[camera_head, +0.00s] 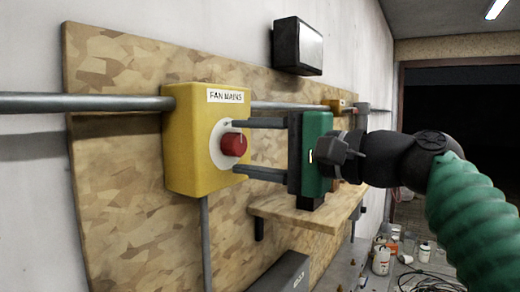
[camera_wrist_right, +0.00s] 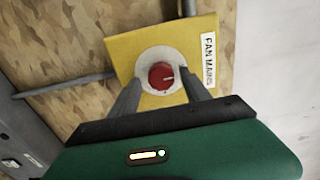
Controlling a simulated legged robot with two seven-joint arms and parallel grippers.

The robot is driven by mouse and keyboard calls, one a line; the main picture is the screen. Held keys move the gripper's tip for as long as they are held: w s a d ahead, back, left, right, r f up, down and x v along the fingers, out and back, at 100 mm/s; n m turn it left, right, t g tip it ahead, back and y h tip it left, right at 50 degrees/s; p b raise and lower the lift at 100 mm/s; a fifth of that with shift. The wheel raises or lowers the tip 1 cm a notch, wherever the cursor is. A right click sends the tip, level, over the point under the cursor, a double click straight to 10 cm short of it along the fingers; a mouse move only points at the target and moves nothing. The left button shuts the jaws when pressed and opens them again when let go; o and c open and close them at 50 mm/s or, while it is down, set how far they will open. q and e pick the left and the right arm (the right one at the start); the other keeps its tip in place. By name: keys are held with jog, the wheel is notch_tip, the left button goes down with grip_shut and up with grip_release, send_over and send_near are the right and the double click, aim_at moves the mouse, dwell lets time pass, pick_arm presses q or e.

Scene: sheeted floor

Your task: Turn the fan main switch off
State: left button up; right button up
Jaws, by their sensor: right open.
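The fan main switch is a yellow box (camera_head: 188,150) labelled "FAN MAINS", fixed to a wooden board. Its red knob (camera_head: 233,144) sits on a round pale plate on the box's front. In the right wrist view the red knob (camera_wrist_right: 161,76) has a small light mark on its right side. My right gripper (camera_head: 240,148) is open, with one finger above the knob and one below it in the head view. In the right wrist view the fingertips (camera_wrist_right: 162,88) lie on either side of the knob. I cannot tell whether they touch it. My left gripper is not in view.
A grey conduit (camera_head: 80,103) enters the box from the left, and another pipe runs down below it. A wooden shelf (camera_head: 300,212) juts out below my right gripper. A dark wall lamp (camera_head: 298,46) is above. Bottles and cans (camera_head: 385,258) stand on the floor at right.

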jog(key=b+v, duration=0.3)
jog(key=v, duration=1.4)
jog(key=shift+w+a, duration=0.1)
jog(key=shift+w, duration=0.05)
